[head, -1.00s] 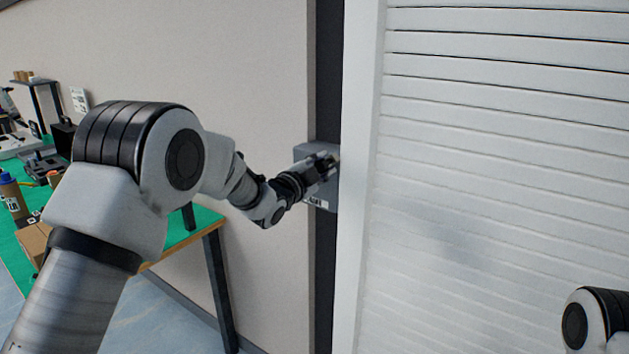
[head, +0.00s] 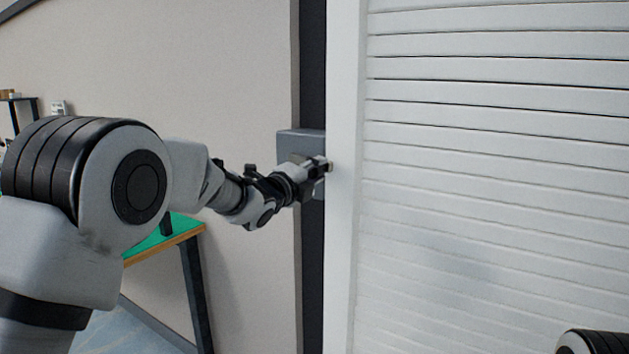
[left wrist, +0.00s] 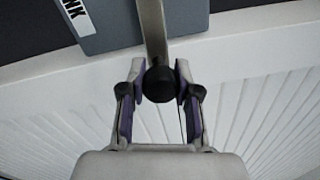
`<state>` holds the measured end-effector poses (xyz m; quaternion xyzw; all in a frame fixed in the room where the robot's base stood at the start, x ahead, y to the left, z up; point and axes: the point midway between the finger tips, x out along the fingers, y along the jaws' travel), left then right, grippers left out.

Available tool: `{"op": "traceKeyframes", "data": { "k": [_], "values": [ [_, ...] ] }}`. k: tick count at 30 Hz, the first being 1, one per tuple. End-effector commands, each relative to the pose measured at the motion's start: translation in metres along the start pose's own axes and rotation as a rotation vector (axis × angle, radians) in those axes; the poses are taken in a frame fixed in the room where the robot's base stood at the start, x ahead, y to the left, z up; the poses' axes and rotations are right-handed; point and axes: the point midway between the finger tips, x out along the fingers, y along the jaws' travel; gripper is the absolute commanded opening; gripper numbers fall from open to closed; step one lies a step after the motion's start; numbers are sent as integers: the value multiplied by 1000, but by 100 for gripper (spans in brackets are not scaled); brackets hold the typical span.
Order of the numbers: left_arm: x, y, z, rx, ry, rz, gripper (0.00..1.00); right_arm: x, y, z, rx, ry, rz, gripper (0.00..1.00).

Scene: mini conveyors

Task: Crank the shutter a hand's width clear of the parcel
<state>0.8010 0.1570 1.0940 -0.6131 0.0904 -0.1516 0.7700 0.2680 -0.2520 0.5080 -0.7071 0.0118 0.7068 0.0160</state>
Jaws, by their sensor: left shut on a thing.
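The white slatted shutter (head: 490,150) fills the right of the head view; its bottom edge is out of view. A grey crank box (head: 296,143) is on the dark strip left of the white shutter frame. It also shows in the left wrist view (left wrist: 118,22). My left gripper (head: 322,166) is at the box's right edge. In the left wrist view, a metal crank arm (left wrist: 152,30) ends in a black knob (left wrist: 159,82), and my left gripper (left wrist: 160,92) is shut on this knob. The parcel is not in view. Only part of my right arm shows; its gripper does not.
The white frame (head: 343,230) runs upright beside the shutter, close to my left gripper. A green-topped table (head: 185,225) with dark legs stands by the beige wall at left, partly hidden by my left arm. Blue floor shows beneath it.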

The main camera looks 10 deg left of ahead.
Motion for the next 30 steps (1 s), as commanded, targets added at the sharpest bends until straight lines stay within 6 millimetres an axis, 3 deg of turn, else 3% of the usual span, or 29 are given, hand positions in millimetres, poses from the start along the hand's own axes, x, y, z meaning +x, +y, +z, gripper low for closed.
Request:
{"op": "traceKeyframes", "data": {
  "k": [4, 19, 20, 21, 30],
  "values": [
    [0, 7, -2, 37, 3, 3, 0, 9, 0, 0, 0, 0, 0, 40],
    [0, 7, -2, 53, 4, 5, 0, 10, 0, 0, 0, 0, 0, 40],
    [0, 7, -2, 53, 4, 5, 42, 10, 0, 0, 0, 0, 0, 40],
    [0, 7, -2, 53, 4, 5, 56, 10, 0, 0, 0, 0, 0, 40],
    [-1, 6, -1, 52, 3, 2, 58, 10, 0, 0, 0, 0, 0, 40]
  ]
}}
